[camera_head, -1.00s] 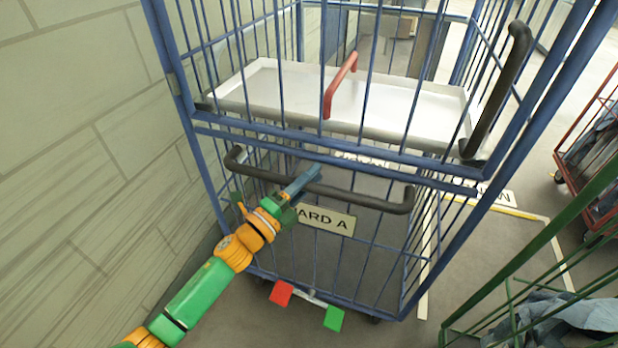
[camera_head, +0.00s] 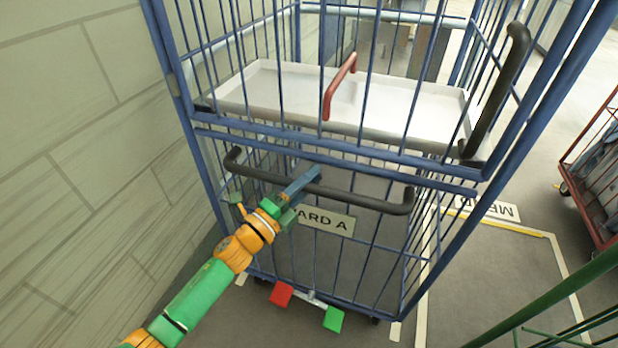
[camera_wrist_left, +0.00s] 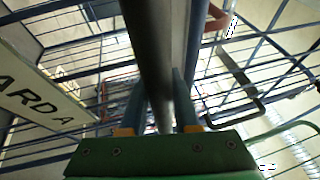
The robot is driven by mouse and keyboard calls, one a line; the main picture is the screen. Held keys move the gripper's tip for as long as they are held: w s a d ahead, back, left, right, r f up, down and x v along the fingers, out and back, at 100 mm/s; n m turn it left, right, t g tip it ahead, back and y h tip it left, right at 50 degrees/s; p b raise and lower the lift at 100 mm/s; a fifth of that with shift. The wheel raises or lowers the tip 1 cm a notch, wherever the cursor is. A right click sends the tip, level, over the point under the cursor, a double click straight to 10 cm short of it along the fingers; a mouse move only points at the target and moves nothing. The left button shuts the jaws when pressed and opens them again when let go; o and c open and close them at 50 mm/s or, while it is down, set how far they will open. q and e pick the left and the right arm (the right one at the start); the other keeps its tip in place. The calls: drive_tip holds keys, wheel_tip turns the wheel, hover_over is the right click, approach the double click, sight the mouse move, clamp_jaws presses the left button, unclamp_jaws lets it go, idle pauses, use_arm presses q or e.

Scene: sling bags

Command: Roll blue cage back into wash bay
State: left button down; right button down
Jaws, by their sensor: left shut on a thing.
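The blue cage (camera_head: 335,158) stands upright in front of me, beside the left wall. It has a white shelf (camera_head: 400,103), a dark horizontal push bar (camera_head: 372,204) and a "WARD A" sign (camera_head: 327,219), partly hidden by my arm. My left gripper (camera_head: 310,180) is shut on the push bar, left of its middle. In the left wrist view the dark bar (camera_wrist_left: 155,50) runs between the two fingers (camera_wrist_left: 158,112). A red pedal (camera_head: 282,293) and a green pedal (camera_head: 333,318) show at the cage's base. My right gripper is out of view.
A block wall (camera_head: 80,130) stands close on the left. A red cage (camera_head: 600,170) with grey cloth is at the right, and a green cage rail (camera_head: 560,300) is at the lower right. Taped floor lines and a "MEND" label (camera_head: 480,208) lie right of the blue cage.

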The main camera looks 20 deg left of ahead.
use_arm(q)
drive_tip(key=shift+f, duration=0.4)
drive_tip(key=c, duration=0.9)
unclamp_jaws()
drive_tip(key=shift+d, duration=0.1)
drive_tip(key=shift+o, duration=1.2)
drive_tip(key=shift+w, duration=0.25)
drive_tip(key=shift+r, duration=0.1)
drive_tip(key=v, duration=0.7)
drive_tip(key=shift+b, duration=0.45)
